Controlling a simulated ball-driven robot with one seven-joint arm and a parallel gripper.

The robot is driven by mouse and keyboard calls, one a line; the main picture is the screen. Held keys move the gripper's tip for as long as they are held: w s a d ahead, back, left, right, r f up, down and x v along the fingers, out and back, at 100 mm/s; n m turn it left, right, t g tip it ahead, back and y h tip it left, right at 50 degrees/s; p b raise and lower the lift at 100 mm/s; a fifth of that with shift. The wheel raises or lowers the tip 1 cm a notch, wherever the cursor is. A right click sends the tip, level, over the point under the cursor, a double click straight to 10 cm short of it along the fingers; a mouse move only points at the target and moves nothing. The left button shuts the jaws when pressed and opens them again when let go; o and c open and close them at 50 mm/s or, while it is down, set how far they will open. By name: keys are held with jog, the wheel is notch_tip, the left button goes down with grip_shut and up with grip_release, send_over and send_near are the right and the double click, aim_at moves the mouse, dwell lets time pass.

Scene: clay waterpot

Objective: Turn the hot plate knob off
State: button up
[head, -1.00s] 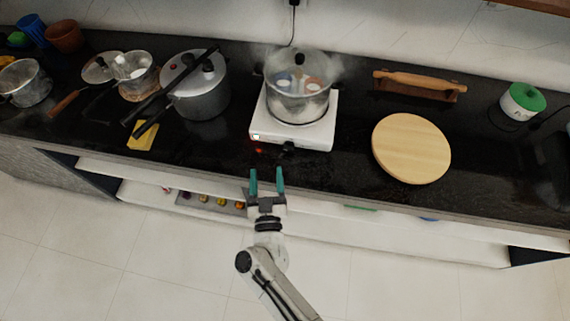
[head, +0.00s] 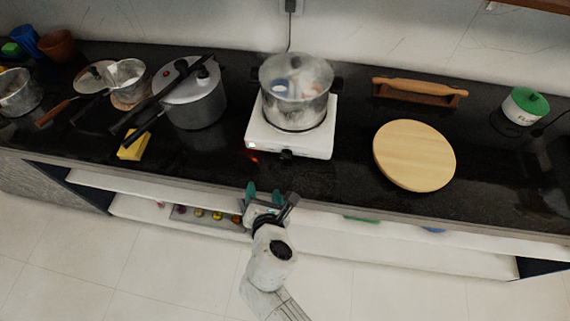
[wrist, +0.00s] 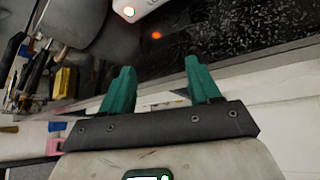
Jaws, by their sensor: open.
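The white hot plate (head: 262,140) stands on the black counter with a steaming, lidded glass pot (head: 296,95) on it. Its dark knob (head: 287,154) is on the front face. A red-orange light glows at its front left corner, with a red glow on the counter below. In the wrist view only a corner of the hot plate (wrist: 136,10) shows at the top; the knob is not visible there. My gripper (head: 263,192) is open and empty, in front of the counter's front edge, below and slightly left of the knob. Its green fingers (wrist: 161,90) are apart in the wrist view.
A round wooden board (head: 414,155) lies right of the hot plate, with a rolling pin (head: 420,86) behind it. A pressure cooker (head: 194,98) and yellow sponge (head: 133,146) are to the left. The counter directly before the hot plate is clear. Open shelves are beneath.

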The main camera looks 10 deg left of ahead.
aim_at(286, 158)
jog(key=d+r+n+t+h, duration=0.1)
jog(key=d+r+t+h, duration=0.1)
jog(key=d+r+h, duration=0.15)
jog(key=x, duration=0.5)
jog(key=b+x, duration=0.1)
jog(key=x, duration=0.5)
jog(key=shift+d+f, duration=0.15)
jog(key=shift+d, duration=0.1)
jog(key=c, duration=1)
jog(key=shift+c, duration=0.2)
